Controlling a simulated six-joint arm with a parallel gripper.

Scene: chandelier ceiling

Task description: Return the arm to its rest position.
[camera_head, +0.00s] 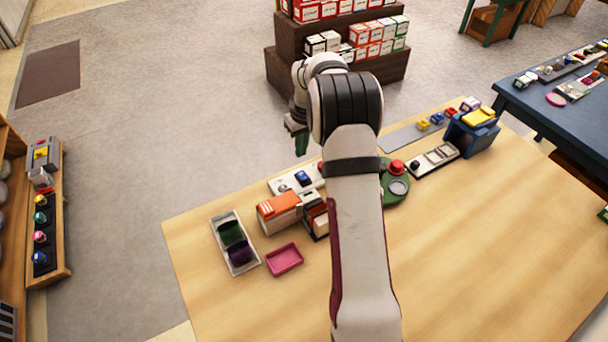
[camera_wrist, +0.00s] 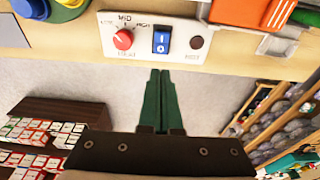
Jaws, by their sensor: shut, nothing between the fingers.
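My gripper (camera_head: 301,143) hangs beyond the far edge of the wooden table, over the grey floor. In the wrist view its two green fingers (camera_wrist: 160,75) lie together, shut and empty. Their tips point at the table edge, near a white control panel (camera_wrist: 148,60) with a red knob (camera_wrist: 123,39), a blue rocker switch (camera_wrist: 161,40) and a dark round button (camera_wrist: 196,42). The fingertips look apart from the panel. My arm reaches across the table in the head view and hides part of it.
On the wooden table (camera_head: 480,240) stand an orange-topped box (camera_head: 279,209), a grey tray (camera_head: 250,262), a pink dish (camera_head: 284,259), a green round base (camera_head: 398,202) and a blue box (camera_head: 471,133). Shelves of cartons (camera_head: 375,73) stand beyond. The table's right front is clear.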

